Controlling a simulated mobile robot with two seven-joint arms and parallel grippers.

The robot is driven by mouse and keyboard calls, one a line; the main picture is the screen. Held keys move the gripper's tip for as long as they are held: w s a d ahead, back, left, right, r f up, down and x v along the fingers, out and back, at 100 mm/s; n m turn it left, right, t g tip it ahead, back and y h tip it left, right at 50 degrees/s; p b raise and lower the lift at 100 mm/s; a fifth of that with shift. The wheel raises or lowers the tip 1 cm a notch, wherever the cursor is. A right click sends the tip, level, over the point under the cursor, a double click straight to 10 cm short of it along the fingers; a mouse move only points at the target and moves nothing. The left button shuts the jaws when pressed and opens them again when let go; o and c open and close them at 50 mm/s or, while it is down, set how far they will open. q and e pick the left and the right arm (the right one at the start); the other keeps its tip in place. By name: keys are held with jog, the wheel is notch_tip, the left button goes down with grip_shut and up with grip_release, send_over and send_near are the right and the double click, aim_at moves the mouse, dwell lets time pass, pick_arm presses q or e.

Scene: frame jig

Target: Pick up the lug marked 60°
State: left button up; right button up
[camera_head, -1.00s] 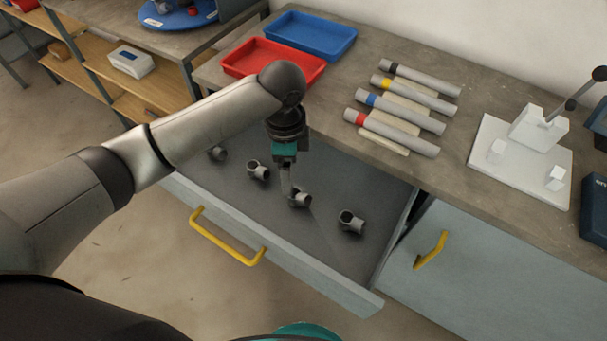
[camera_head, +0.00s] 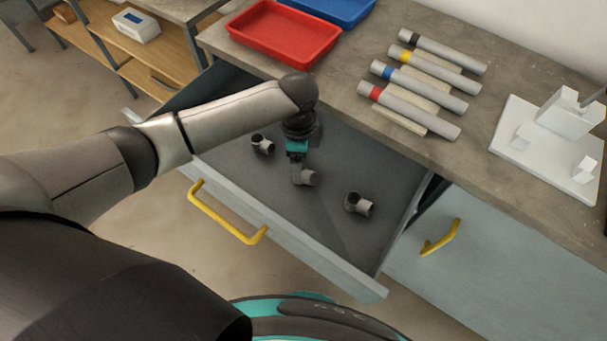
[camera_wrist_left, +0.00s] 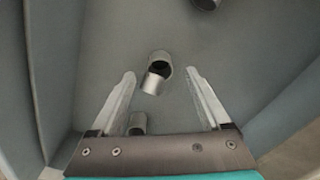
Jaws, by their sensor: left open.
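Several grey pipe-shaped lugs lie in the open drawer. In the head view one lug (camera_head: 262,144) is left of my left gripper (camera_head: 299,172), one lug (camera_head: 309,178) is right at its fingers, and one lug (camera_head: 359,204) is to the right. No angle marking is readable on any of them. In the left wrist view my left gripper (camera_wrist_left: 160,78) is open, with a lug (camera_wrist_left: 160,66) showing between its fingertips, not gripped. A second lug (camera_wrist_left: 137,123) shows near the gripper body and a third (camera_wrist_left: 207,3) at the top edge. My right gripper is not in view.
The drawer (camera_head: 330,235) has raised walls and a yellow handle (camera_head: 225,215). On the bench are a red tray (camera_head: 283,62), a blue tray (camera_head: 330,8), several banded grey tubes (camera_head: 420,88) and a white fixture (camera_head: 545,150). The drawer floor right of the lugs is clear.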

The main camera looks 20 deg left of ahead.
pick_arm(q)
notch_tip(320, 180, down, 4)
jog(key=shift+f+b, duration=0.2)
jog(key=shift+b, duration=0.35)
jog(key=shift+a, duration=0.1)
jog(key=shift+c, duration=0.3)
jog(key=shift+r, duration=0.1)
grip_shut()
